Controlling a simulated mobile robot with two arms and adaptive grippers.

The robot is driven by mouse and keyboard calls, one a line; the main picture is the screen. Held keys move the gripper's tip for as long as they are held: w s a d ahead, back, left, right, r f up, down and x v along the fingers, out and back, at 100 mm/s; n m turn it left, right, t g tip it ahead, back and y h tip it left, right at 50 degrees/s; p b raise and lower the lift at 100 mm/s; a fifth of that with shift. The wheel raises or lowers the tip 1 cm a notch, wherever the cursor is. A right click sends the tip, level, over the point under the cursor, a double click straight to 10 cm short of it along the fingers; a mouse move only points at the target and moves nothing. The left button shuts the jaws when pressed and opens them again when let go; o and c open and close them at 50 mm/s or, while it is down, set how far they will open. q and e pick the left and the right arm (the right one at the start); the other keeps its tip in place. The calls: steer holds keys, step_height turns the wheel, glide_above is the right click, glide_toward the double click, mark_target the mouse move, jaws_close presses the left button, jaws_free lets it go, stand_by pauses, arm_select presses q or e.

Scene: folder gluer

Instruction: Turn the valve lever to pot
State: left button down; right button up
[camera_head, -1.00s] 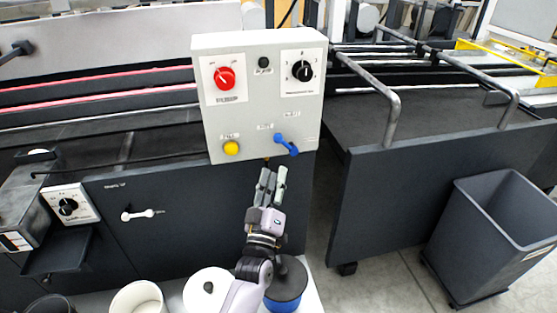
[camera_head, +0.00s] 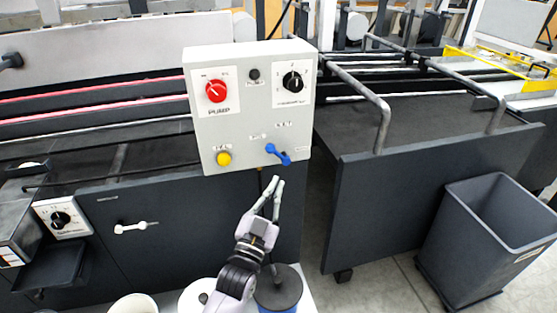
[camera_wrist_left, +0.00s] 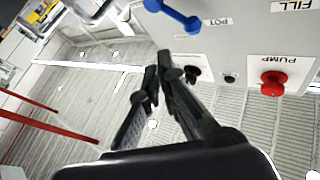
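The blue valve lever (camera_head: 278,154) is on the lower right of the grey control box (camera_head: 205,125). It slants from upper left to lower right. Small labels stand above it; in the left wrist view the lever (camera_wrist_left: 172,17) is at the top edge, with an inverted POT label beside it. My left gripper (camera_head: 276,181) is just below the box and the lever, apart from the lever and pointing up. Its fingertips (camera_wrist_left: 158,66) come together with nothing visible between them. My right gripper is in neither view.
The box also carries a red pump knob (camera_head: 216,91), a black selector (camera_head: 292,81) and a yellow knob (camera_head: 224,159). A white lever (camera_head: 136,228) is on the dark cabinet. Lidded pots (camera_head: 278,285) stand below my arm. A grey bin (camera_head: 485,240) is at right.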

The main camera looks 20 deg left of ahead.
mark_target(281, 155)
arm_select(q)
steer(key=shift+w+a+r+m+g+h+b, duration=0.25)
steer(key=shift+w+r+m+b, duration=0.3)
steer(key=shift+w+m, duration=1.25)
steer(key=shift+w+a+r+m+g+h+b, duration=0.3)
steer(key=shift+w+r+m, duration=0.6)
steer(key=shift+m, duration=1.55)
steer(key=shift+w+a+r+m+g+h+b, duration=0.15)
steer(key=shift+w+r+m+h+b, duration=0.35)
steer(key=shift+w+m, duration=1.4)
steer(key=shift+s+m, duration=0.25)
steer(key=shift+s+a+f+n+t+y+b, duration=0.15)
steer(key=shift+a+f+n+t+y+b, duration=0.2)
steer(key=shift+a+n+b, duration=0.25)
steer(key=shift+d, duration=0.1)
